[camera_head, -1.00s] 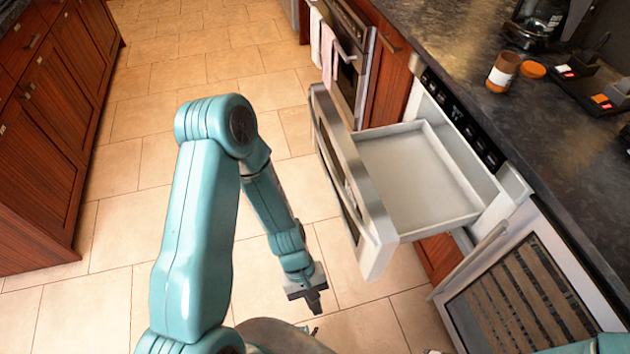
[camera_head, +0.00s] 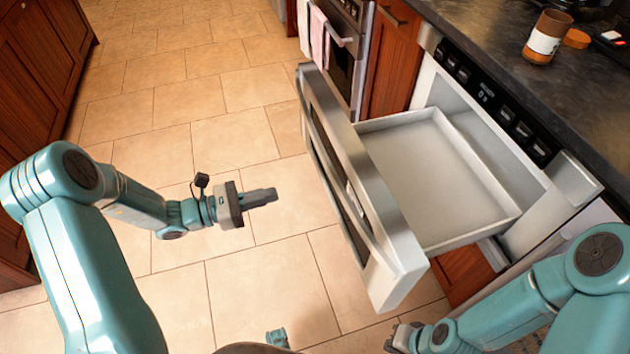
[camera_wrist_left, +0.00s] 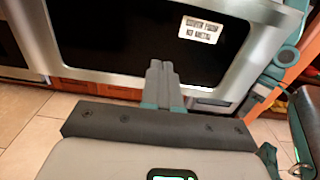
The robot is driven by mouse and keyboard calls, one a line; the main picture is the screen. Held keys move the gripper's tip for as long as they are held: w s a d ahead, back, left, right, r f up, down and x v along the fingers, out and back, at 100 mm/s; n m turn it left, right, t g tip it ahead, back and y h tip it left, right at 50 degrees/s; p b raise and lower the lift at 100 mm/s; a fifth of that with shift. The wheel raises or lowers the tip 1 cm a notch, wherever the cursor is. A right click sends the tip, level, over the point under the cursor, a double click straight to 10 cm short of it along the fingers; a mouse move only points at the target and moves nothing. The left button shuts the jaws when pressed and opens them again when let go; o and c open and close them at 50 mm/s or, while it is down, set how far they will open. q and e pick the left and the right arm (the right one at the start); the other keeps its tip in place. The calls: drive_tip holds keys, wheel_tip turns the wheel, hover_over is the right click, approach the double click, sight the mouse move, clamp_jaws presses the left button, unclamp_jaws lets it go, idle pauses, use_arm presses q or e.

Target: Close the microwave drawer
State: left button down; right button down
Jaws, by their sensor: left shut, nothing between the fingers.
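The microwave drawer (camera_head: 430,185) is pulled out from its housing, and its white tray shows empty. Its steel front panel (camera_head: 395,235) has a long handle and faces left toward my left arm. My left gripper (camera_head: 268,196) is shut and empty, to the left of the drawer front and apart from it, pointing at it. In the left wrist view the shut fingers (camera_wrist_left: 160,72) show before the drawer's dark window (camera_wrist_left: 120,35), which bears a white label. My right gripper (camera_head: 390,340) is low near the drawer's near corner; its fingers are too small to tell.
A dark counter (camera_head: 480,30) with a brown jar (camera_head: 547,37) runs above the microwave. An oven with hanging towels (camera_head: 320,35) stands farther back. Wooden cabinets (camera_head: 40,80) line the left. The tiled floor (camera_head: 220,130) between is clear.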

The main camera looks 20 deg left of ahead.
use_arm(q)
drive_tip(key=b+x, duration=0.1)
drive_tip(key=x, duration=1.3)
drive_tip(key=shift+s+d+r, duration=0.1)
drive_tip(key=shift+r, duration=0.05)
